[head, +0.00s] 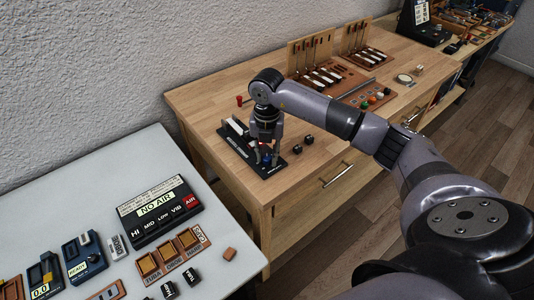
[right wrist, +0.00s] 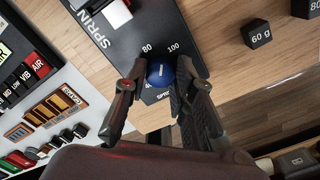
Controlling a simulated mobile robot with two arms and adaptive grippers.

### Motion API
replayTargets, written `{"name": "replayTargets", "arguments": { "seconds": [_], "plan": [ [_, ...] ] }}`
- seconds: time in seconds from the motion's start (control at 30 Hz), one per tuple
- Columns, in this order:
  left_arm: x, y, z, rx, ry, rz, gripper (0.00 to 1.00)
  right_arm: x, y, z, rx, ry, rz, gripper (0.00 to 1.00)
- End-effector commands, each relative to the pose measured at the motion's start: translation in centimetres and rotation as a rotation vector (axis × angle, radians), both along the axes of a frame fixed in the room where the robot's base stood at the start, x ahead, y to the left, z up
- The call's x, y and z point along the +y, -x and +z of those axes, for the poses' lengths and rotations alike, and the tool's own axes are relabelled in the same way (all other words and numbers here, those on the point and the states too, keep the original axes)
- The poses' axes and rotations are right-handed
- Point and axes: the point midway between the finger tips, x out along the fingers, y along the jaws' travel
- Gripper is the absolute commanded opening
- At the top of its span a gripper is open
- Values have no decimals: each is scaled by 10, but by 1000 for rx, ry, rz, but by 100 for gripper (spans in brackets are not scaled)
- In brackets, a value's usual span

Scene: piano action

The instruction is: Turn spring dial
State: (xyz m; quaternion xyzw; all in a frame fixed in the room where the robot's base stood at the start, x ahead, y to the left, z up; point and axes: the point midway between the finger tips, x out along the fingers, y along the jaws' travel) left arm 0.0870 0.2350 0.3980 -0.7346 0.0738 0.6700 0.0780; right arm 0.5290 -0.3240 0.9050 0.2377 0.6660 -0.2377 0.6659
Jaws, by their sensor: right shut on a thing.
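The spring dial (right wrist: 160,74) is a small blue knob on a black plate (right wrist: 125,35) with white lettering and numbers such as 80 and 100 around it. A short white mark shows on its top. My right gripper (right wrist: 166,82) is shut on the dial, with one finger on each side of it in the right wrist view. In the head view the right gripper (head: 265,152) points down over the black plate on the wooden desk, and the dial (head: 266,160) is partly hidden by the fingers. My left gripper is not in view.
Two black weights (head: 302,144) sit right of the plate, one marked 60 g. A red-topped piece (head: 239,100) stands behind. Key racks (head: 325,77) stand farther back on the desk. A white table (head: 70,195) holds a NO AIR panel (head: 158,209) at front left.

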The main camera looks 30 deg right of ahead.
Motion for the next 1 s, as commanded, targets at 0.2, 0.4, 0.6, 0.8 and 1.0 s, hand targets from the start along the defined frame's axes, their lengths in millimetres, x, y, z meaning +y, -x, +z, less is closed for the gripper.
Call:
{"name": "replayTargets", "arguments": {
  "seconds": [0.2, 0.4, 0.6, 0.8, 1.0],
  "plan": [
    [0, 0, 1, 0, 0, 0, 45, -1, 0, 1, 0, 0, -72, 0],
    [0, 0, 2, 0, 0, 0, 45, -1, 0, 1, 0, 0, -210, 0],
    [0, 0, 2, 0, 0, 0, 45, -1, 0, 1, 0, 0, -231, 0],
    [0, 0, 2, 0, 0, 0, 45, -1, 0, 1, 0, 0, -229, 29],
    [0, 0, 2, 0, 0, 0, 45, 0, 0, 0, 0, 0, -228, 42]
  ]
}}
